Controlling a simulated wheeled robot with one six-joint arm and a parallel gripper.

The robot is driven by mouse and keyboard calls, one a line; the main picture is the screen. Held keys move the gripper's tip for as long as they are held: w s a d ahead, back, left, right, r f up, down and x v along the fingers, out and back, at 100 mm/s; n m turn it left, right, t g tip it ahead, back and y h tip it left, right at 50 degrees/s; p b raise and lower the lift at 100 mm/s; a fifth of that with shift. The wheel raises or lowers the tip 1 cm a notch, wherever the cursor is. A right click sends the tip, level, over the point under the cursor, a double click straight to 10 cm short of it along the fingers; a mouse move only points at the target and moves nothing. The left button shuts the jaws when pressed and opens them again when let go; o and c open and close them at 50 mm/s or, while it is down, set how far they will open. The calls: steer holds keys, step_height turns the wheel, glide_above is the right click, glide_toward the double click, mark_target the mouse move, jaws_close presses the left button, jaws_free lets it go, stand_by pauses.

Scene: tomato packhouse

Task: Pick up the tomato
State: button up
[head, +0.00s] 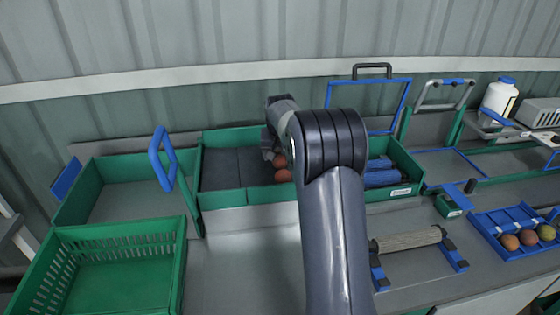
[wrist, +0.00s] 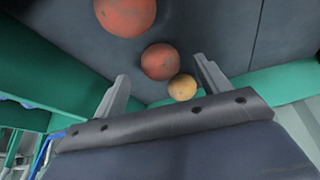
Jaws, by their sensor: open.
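Three tomatoes show in the wrist view: a large red one (wrist: 124,14) at the top edge, a red one (wrist: 160,61) in the middle, and a smaller yellow-orange one (wrist: 182,87) closest to my gripper (wrist: 160,85). They lie on the dark floor of a green tray. My gripper is open, its two fingers apart, with the yellow-orange tomato showing between them; whether it touches a finger is unclear. In the head view two reddish tomatoes (head: 282,168) show beside my arm, which hides part of the tray and most of the gripper.
The green tray (head: 245,196) has raised walls close around the gripper. An empty green crate (head: 120,235) stands at the front left. A blue rack (head: 500,225) with several tomatoes sits at the right. A roller (head: 405,240) lies on the bench in front.

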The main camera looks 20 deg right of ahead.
mark_target(280, 158)
steer(key=x, duration=0.3)
steer(key=shift+w+f, duration=0.1)
steer(key=shift+f, duration=0.1)
steer(key=c, duration=0.8)
